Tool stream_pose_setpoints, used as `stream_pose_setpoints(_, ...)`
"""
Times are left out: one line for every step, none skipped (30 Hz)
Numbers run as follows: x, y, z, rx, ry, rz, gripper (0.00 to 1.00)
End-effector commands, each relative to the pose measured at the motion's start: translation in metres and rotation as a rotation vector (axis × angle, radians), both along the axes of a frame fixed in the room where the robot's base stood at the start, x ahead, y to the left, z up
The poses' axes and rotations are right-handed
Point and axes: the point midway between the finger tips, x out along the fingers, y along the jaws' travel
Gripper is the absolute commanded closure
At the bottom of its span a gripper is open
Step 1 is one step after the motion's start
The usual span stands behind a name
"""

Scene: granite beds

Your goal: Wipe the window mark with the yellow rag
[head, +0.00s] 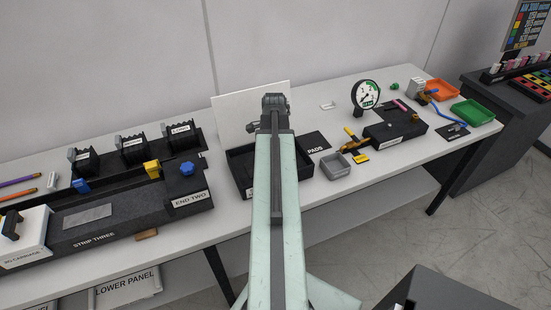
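My arm reaches up the middle of the head view, and my gripper (268,110) is at its far end, in front of a white upright panel (232,108). The fingers are small and mostly hidden by the arm, so I cannot tell if they are open or hold anything. I cannot make out a yellow rag or a window mark. A small yellow block (152,168) is on the black strip fixture at left. Some yellow pieces (351,134) lie right of the arm, too small to identify.
A black tray (242,178) sits below my gripper, partly behind the arm. A grey bin (335,165), a round gauge (366,96), and orange (441,92) and green (472,112) trays stand to the right. A dark cabinet (490,150) adjoins the white table.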

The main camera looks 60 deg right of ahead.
Motion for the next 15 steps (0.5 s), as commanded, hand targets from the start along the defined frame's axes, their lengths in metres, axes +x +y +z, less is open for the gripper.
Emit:
stream_pose_setpoints(0.003, 0.005, -0.001, 0.0, 0.0, 0.002, 0.57)
stream_pose_setpoints(0.004, 0.007, -0.002, 0.0, 0.0, 0.002, 0.57)
stream_pose_setpoints(0.006, 0.01, -0.002, 0.0, 0.0, 0.001, 0.57)
stream_pose_setpoints(0.007, 0.011, -0.002, 0.0, 0.0, 0.0, 0.57)
stream_pose_setpoints(0.008, 0.012, -0.002, 0.0, 0.0, 0.0, 0.57)
stream_pose_setpoints(0.008, 0.012, -0.002, 0.0, 0.0, -0.001, 0.57)
stream_pose_setpoints(0.008, 0.012, -0.002, 0.001, -0.001, -0.001, 0.57)
stream_pose_setpoints(0.008, 0.012, -0.002, 0.001, -0.001, -0.001, 0.57)
stream_pose_setpoints(0.008, 0.011, -0.002, 0.001, -0.001, -0.001, 0.57)
stream_pose_setpoints(0.008, 0.011, -0.002, 0.001, -0.001, -0.001, 0.57)
stream_pose_setpoints(0.007, 0.009, -0.002, 0.001, -0.001, -0.002, 0.57)
stream_pose_setpoints(0.005, 0.007, -0.001, 0.001, -0.001, -0.002, 0.57)
stream_pose_setpoints(0.004, 0.005, -0.001, 0.001, -0.001, -0.002, 0.57)
stream_pose_setpoints(0.003, 0.003, -0.001, 0.001, -0.001, -0.002, 0.57)
stream_pose_setpoints(0.0, 0.0, -0.001, 0.0, 0.0, -0.002, 0.57)
